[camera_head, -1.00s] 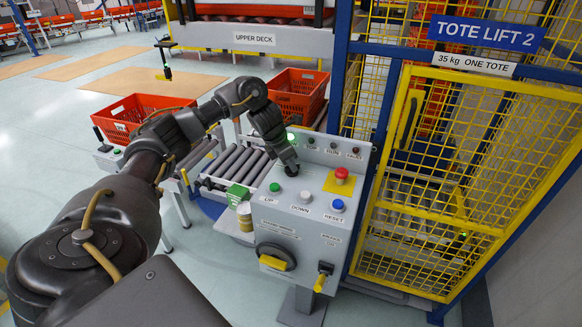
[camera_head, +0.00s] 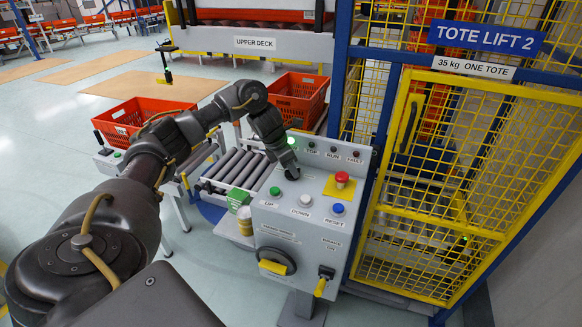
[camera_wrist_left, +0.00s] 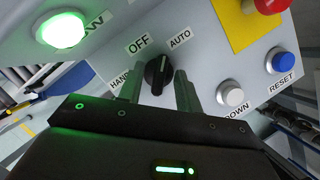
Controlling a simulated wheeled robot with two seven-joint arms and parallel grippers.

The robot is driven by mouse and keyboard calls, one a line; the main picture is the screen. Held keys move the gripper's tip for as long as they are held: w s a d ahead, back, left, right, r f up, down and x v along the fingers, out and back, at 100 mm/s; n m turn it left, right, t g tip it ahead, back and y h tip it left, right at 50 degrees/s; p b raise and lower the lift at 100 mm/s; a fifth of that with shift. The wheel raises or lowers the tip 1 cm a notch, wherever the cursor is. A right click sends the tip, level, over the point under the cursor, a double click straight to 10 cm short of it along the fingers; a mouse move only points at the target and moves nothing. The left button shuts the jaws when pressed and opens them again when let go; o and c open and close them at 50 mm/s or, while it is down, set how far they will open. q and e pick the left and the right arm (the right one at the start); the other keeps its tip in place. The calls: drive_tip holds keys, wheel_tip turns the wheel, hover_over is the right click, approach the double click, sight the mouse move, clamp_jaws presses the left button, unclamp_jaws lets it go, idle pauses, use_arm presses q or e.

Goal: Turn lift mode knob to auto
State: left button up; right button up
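The lift mode knob (camera_wrist_left: 158,75) is black with a white pointer mark. In the left wrist view it sits below the OFF label (camera_wrist_left: 139,43) and the AUTO label (camera_wrist_left: 180,38), with the HAND label (camera_wrist_left: 120,82) partly hidden at its left. The mark points up, seemingly between OFF and AUTO; the exact setting is hard to tell. My left gripper (camera_wrist_left: 159,92) is open, one finger on each side of the knob, with gaps showing. In the head view my left gripper (camera_head: 291,174) is at the control panel (camera_head: 262,218) and hides the knob. My right gripper is not in view.
A red emergency button (camera_head: 342,179), a white DOWN button (camera_head: 305,200), a blue RESET button (camera_head: 338,208) and a green UP button (camera_head: 275,190) are close by. A green lamp (camera_wrist_left: 62,28) is lit. The yellow mesh cage (camera_head: 440,210) stands to the right.

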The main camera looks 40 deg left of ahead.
use_arm(q)
drive_tip(key=p+v, duration=0.1)
drive_tip(key=v, duration=0.9)
drive_tip(key=shift+r+p, duration=0.35)
drive_tip(key=shift+p, duration=0.05)
